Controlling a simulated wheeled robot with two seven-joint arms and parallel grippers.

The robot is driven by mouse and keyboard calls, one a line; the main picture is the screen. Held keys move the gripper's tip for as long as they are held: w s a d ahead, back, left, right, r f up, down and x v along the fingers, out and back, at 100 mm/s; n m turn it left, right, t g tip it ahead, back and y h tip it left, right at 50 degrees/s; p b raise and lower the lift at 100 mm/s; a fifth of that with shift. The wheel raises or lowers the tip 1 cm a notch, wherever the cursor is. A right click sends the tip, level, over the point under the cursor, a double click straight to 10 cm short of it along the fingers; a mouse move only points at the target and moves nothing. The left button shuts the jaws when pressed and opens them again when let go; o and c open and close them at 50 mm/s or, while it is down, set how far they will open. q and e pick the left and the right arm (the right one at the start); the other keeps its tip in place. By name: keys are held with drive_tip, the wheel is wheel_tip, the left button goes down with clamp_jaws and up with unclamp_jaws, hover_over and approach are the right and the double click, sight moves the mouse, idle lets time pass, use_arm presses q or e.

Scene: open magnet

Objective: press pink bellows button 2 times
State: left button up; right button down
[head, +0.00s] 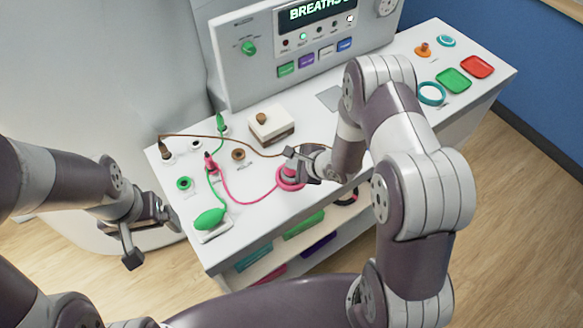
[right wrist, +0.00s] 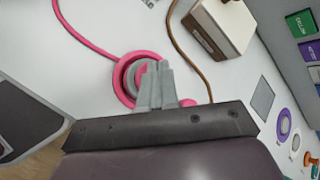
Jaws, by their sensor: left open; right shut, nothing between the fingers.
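The pink bellows button (head: 288,183) sits near the front edge of the white table, with a pink ring around its base and a pink tube running left. My right gripper (head: 291,176) is shut and empty, with its fingertips over the bellows; the gripper covers part of it. In the right wrist view the shut fingers (right wrist: 155,85) overlap the pink ring (right wrist: 124,82). I cannot tell whether the fingertips press on the bellows or just hover. My left gripper (head: 150,232) is open and empty, off the left front of the table.
A green squeeze bulb (head: 209,219) lies at the table's front left. A white and brown box (head: 271,126) stands behind the bellows. The console (head: 310,48) rises at the back. Green and red trays (head: 454,80) and a teal ring (head: 431,94) are at the right.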

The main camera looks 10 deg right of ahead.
sight(294, 171)
drive_tip(key=shift+f, duration=0.6)
idle(0.6)
drive_tip(key=shift+r+p, duration=0.95)
drive_tip(key=shift+r, duration=0.05)
wheel_tip(294, 171, up, 5)
drive_tip(key=p, duration=0.5)
drive_tip(key=shift+r+p, duration=0.15)
drive_tip(key=shift+p, duration=0.15)
